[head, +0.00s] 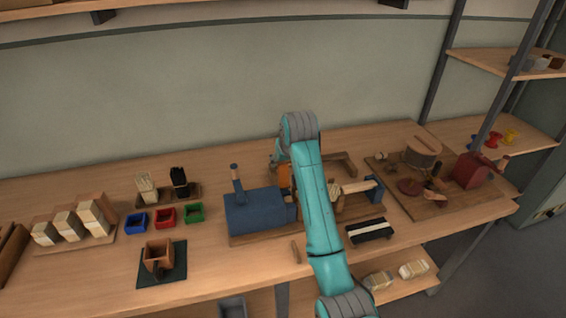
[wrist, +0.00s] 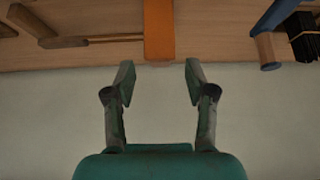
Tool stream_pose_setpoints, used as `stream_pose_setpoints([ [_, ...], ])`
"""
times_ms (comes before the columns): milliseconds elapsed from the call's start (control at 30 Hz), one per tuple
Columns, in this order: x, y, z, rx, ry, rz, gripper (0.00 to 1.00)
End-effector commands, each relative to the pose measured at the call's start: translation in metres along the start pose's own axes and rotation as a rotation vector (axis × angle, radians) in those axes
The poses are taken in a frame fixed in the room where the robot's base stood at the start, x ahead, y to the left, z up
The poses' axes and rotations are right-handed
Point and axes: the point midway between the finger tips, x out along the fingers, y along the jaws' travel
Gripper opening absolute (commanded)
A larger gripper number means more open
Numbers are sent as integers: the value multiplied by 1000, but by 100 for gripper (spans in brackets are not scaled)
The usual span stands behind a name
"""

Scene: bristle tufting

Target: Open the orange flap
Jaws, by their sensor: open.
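The orange flap (head: 284,175) shows as a small patch beside the blue machine body (head: 254,210), mostly hidden behind my arm in the head view. In the wrist view the orange flap (wrist: 159,30) is a flat upright strip at top centre. My gripper (wrist: 159,80) is open and empty, its two fingertips apart. The flap's near end lies just beyond the fingertips, in line with the gap between them, and I see no contact. The gripper is mostly hidden by my arm in the head view.
A blue lever (head: 237,184) stands up from the blue machine; dark bristle bundles (head: 180,182) stand to its left. Blue, red and green trays (head: 165,215) lie farther left. A board with a round wooden drum (head: 423,152) is at right.

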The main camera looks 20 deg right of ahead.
Motion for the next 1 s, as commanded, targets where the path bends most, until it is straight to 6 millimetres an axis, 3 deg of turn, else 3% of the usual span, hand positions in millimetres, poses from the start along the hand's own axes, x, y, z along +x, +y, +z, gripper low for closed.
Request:
stream_pose_setpoints([
  [200, -46, 0, -1, 0, 5, 0, 55],
  [433, -81, 0, -1, 0, 3, 0, 55],
  [600, -92, 0, 0, 0, 1, 0, 55],
  [1000, -93, 0, 0, 0, 0, 0, 55],
])
